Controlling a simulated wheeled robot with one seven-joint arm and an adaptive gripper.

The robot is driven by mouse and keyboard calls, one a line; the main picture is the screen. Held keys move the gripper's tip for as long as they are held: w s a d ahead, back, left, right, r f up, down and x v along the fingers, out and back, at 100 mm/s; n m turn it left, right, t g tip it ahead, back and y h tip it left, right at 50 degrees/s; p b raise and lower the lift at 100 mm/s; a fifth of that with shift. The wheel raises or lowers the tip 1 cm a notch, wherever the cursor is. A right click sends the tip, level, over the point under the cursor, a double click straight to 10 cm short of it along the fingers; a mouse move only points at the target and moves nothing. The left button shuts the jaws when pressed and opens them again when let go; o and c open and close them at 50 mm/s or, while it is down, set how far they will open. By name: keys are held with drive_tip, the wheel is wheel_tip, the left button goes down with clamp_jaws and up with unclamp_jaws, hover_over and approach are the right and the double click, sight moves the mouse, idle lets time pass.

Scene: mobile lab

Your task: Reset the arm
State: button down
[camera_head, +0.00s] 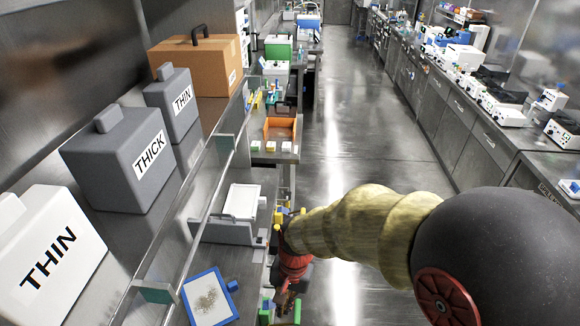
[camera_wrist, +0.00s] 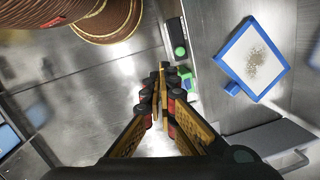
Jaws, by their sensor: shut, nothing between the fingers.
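My arm reaches forward from the lower right in the head view, over the aisle beside the left bench. My gripper (camera_head: 285,300) points down near the bench's edge, partly hidden by my own arm. In the wrist view my gripper (camera_wrist: 163,75) is shut, its yellow and black fingers together with nothing between them. A blue-framed white tray (camera_head: 208,298) with small brown grains lies on the bench, left of the gripper. It also shows at the upper right of the wrist view (camera_wrist: 235,62).
A shelf on the left holds a white box (camera_head: 50,250) marked THIN and grey boxes (camera_head: 120,158) marked THICK and THIN. A white device (camera_head: 240,202) and an orange bin (camera_head: 280,130) stand on the bench. The aisle floor (camera_head: 345,130) is clear ahead.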

drive_tip(key=s+d+r+n+t+b, duration=0.1)
drive_tip(key=s+d+r+t, duration=0.2)
drive_tip(key=d+r, duration=0.7)
drive_tip(key=s+d+r+n+t+h+b, duration=0.1)
drive_tip(key=s+d+r, duration=0.4)
drive_tip(key=d+r, duration=0.5)
drive_tip(key=r+n+t, duration=0.1)
drive_tip(key=t, duration=0.1)
drive_tip(key=shift+s+d+r+t, duration=0.15)
drive_tip(key=shift+d+r+t, duration=0.1)
drive_tip(key=shift+t, duration=0.15)
